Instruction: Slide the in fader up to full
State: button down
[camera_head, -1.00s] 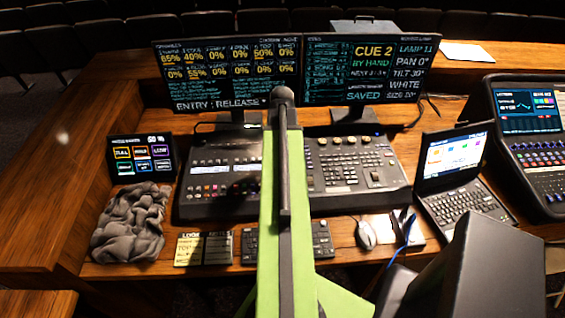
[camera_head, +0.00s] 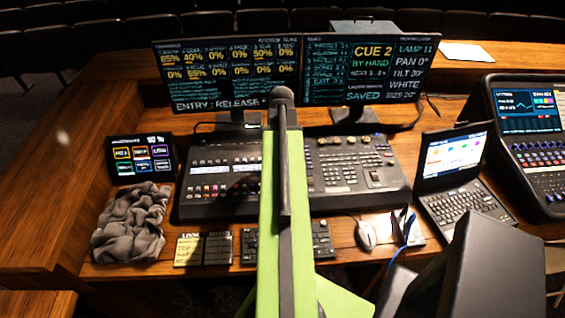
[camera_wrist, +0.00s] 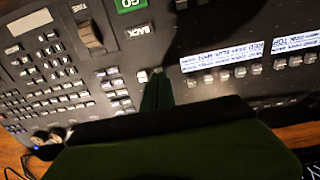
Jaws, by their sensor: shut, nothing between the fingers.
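The lighting desk (camera_head: 222,207) lies below two monitors, and my green arm crosses in front of its middle in the head view. My gripper (camera_wrist: 158,80) shows in the wrist view, its dark green fingers closed together over the desk face. Small pale caps (camera_wrist: 142,76) sit right at the fingertips; I cannot tell which is the in fader, nor whether the fingers touch one. A larger dark ribbed control (camera_wrist: 90,37) is up and left of the fingers, beside the BACK label (camera_wrist: 138,30) and green GO label (camera_wrist: 131,4). In the head view the gripper is hidden.
A grey cloth (camera_head: 130,222) and a small touch screen (camera_head: 141,158) are left of the desk. A mouse (camera_head: 366,234), a laptop (camera_head: 455,155) and another console (camera_head: 540,150) are right.

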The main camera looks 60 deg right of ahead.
jog(key=shift+f, duration=0.1)
jog(key=shift+f+b, duration=0.45)
jog(key=shift+b, duration=0.1)
jog(key=shift+f, duration=0.25)
dwell(0.5)
